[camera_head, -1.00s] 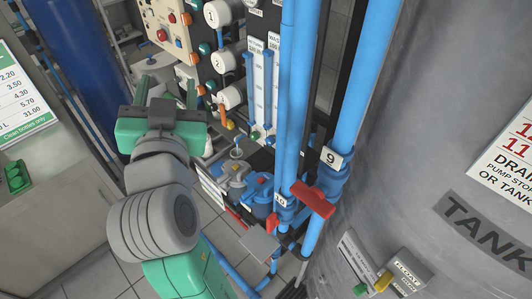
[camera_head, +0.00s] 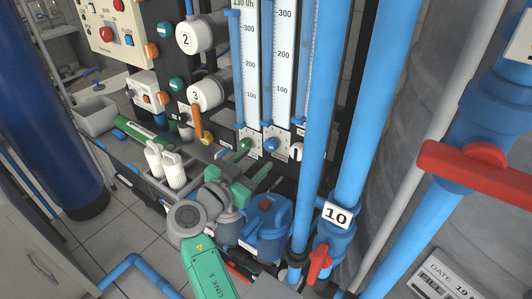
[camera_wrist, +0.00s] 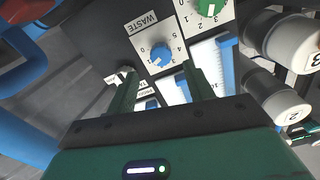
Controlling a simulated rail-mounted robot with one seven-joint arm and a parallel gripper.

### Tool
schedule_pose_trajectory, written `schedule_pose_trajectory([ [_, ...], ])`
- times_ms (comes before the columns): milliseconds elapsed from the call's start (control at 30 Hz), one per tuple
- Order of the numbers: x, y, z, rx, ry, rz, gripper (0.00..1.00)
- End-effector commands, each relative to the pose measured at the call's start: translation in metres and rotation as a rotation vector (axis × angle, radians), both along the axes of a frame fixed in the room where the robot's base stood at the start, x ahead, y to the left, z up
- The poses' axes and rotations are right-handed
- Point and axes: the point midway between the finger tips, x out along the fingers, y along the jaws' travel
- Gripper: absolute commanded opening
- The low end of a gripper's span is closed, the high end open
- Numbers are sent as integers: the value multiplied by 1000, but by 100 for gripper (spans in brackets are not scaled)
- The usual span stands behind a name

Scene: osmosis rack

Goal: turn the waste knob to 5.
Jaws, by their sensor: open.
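In the head view the blue knob (camera_head: 271,144) sits on the panel below the flow tubes. My gripper (camera_wrist: 158,76) is open and empty. Its two green fingers point toward the panel, with the knob seen between and beyond their tips, apart from them. My gripper (camera_head: 250,161) is low in front of the panel in the head view.
A green knob (camera_wrist: 210,8) on a similar dial is beside the waste knob. White-capped housings (camera_wrist: 283,40) stand at the right. Blue vertical pipes (camera_head: 318,120) and a red valve handle (camera_head: 320,264) are right of my arm. A blue pump (camera_head: 266,224) is below.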

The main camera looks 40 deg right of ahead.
Motion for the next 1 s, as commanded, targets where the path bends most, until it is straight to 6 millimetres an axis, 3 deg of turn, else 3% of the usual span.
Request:
schedule_pose_trajectory([
  [100,5,-25,-2,0,-1,-3,52],
  [300,13,-53,-2,0,-1,0,52],
  [633,15,-60,0,1,-1,1,52],
  [667,15,-60,0,1,-1,1,50],
  [867,15,-60,0,1,-1,1,11],
  [1000,15,-60,0,0,1,2,7],
])
